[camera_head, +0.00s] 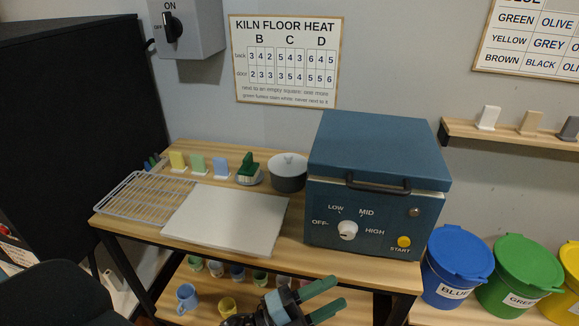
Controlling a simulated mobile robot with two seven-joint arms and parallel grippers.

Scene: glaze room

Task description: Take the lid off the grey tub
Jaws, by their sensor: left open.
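A small dark grey round vessel (288,183) with a pale lid (289,160) on top stands on the wooden table, just left of the blue kiln. It is the only grey lidded vessel I see; I cannot tell if it is the grey tub. Large lidded tubs stand at the right: a blue tub (447,285), a green tub (503,295) and a yellow tub (572,285) cut off by the edge. My left gripper (335,293) is at the bottom middle, in front of the table. Its green-tipped fingers are apart with nothing between them. My right gripper is not in view.
The blue kiln (373,210) fills the table's right side. A pale board (228,219) and a wire rack (146,196) lie on the left. Coloured tiles stand behind them. Cups, including a blue mug (187,297), sit on the lower shelf. A wall shelf (520,138) is above the tubs.

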